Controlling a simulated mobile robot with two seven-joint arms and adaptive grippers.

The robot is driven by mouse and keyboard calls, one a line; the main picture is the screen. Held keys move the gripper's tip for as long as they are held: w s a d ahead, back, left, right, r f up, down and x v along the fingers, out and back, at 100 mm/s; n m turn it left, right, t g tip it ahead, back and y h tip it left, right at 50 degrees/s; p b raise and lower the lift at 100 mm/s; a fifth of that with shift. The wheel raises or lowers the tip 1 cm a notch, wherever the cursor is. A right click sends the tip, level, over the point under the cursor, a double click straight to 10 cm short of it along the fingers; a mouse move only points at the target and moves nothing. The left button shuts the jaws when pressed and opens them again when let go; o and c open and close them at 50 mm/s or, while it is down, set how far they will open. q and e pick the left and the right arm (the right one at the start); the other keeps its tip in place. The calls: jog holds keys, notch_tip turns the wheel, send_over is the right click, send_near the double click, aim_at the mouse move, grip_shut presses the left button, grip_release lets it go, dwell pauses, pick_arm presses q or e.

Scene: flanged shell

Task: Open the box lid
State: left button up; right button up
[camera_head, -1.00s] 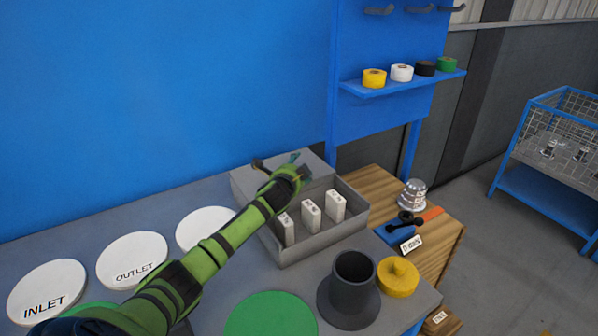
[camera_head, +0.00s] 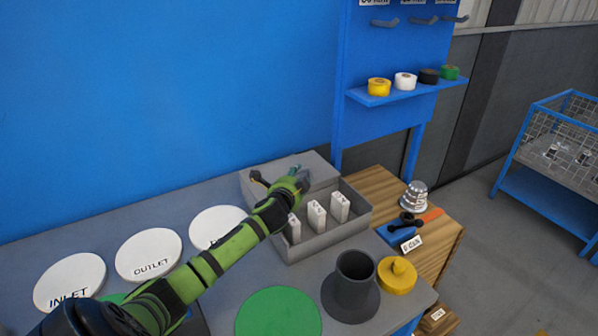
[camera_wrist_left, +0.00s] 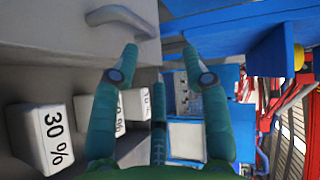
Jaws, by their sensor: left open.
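The grey box (camera_head: 325,239) stands on the workbench, its front part open from above. Its grey lid (camera_head: 316,169) covers the back part. In the left wrist view a grey curved handle (camera_wrist_left: 124,19) sits on the lid (camera_wrist_left: 50,25), up and left of my fingers. My left gripper (camera_head: 277,175) reaches over the box's left side near the lid. In the left wrist view it is open (camera_wrist_left: 160,52), with nothing between its teal fingers, and the handle is apart from them. My arm hides part of the box's left side. My right gripper is out of view.
Several white labelled blocks (camera_head: 317,215) stand inside the box. A dark flanged shell (camera_head: 354,277) and a yellow knobbed part (camera_head: 397,276) stand in front. Round plates marked INLET (camera_head: 70,284) and OUTLET (camera_head: 148,255) lie left, a green disc (camera_head: 278,316) in front. A blue panel rises behind.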

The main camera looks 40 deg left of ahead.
pick_arm(q)
jog(key=shift+f+p+v, duration=0.2)
jog(key=shift+p+v, duration=0.3)
jog(key=shift+v, duration=0.7)
